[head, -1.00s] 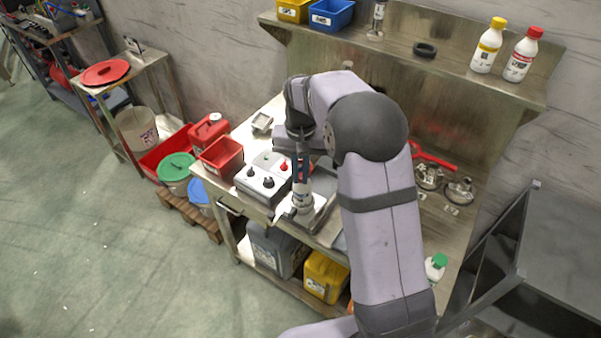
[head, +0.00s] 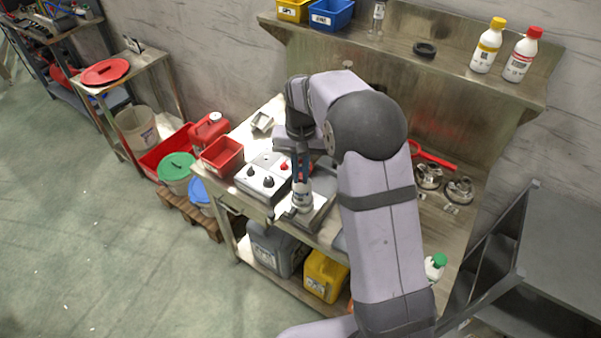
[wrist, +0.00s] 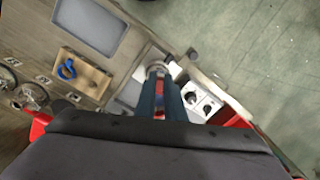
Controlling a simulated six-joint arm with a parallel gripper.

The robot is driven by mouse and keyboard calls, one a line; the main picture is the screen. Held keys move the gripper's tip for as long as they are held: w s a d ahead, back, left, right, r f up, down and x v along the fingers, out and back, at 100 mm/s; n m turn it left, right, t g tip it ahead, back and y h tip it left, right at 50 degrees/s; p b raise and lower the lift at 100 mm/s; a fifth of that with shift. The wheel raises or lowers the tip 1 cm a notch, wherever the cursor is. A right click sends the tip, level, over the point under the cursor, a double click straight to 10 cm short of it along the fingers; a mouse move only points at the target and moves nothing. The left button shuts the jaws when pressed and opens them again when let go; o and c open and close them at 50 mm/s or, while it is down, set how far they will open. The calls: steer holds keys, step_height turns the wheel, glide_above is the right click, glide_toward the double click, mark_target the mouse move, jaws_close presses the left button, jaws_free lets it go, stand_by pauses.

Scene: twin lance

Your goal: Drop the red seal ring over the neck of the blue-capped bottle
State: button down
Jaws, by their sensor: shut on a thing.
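A little red shows between the fingers. I take the held thing to be the red seal ring, but its outline is mostly hidden. The fingers cover the bottle's neck and cap, so I cannot tell whether the ring is around the neck or above it.
A grey control box (head: 263,177) with knobs stands just left of the bottle, and a red bin (head: 222,155) is beyond it. In the wrist view a blue ring (wrist: 67,69) lies on a tan tray (wrist: 92,80). White bottles stand on the upper shelf (head: 450,65).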

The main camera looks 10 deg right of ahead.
steer(key=shift+f+b, duration=0.65)
steer(key=shift+f, duration=0.5)
stand_by(0.7)
steer(key=c, duration=1.8)
jaws_free()
steer(key=shift+o, duration=0.2)
steer(key=shift+r, duration=0.1)
steer(key=shift+r+b, duration=0.45)
steer(key=shift+r, duration=0.15)
steer(key=shift+r+b, duration=0.95)
steer(key=shift+r, duration=2.05)
